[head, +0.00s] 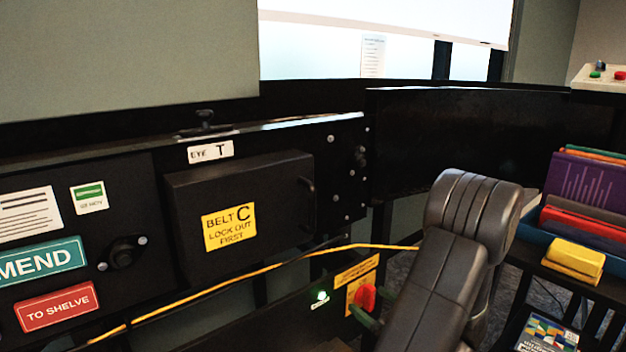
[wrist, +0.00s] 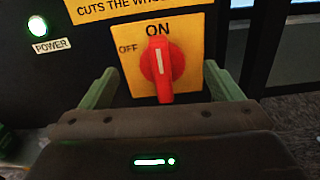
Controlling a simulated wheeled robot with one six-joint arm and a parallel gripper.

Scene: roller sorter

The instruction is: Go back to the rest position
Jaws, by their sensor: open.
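My gripper (wrist: 165,88) is open and empty in the wrist view, its two green fingers spread to either side of a red rotary switch (wrist: 157,66). The switch handle is upright, its white mark toward ON, on a yellow plate (wrist: 190,35) marked OFF and ON. I cannot tell whether the fingers touch the plate. In the head view my arm reaches down at the lower right, with the fingers partly hidden beside the red switch (head: 365,297). A green power light (wrist: 37,25) is lit at the left.
A black cover (head: 183,240) labelled Belt C juts from the machine panel. A yellow cable (head: 215,288) runs across below it. At the right, a shelf holds a blue bin (head: 535,233) of books and a yellow block (head: 573,262). A control box (head: 600,80) stands behind.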

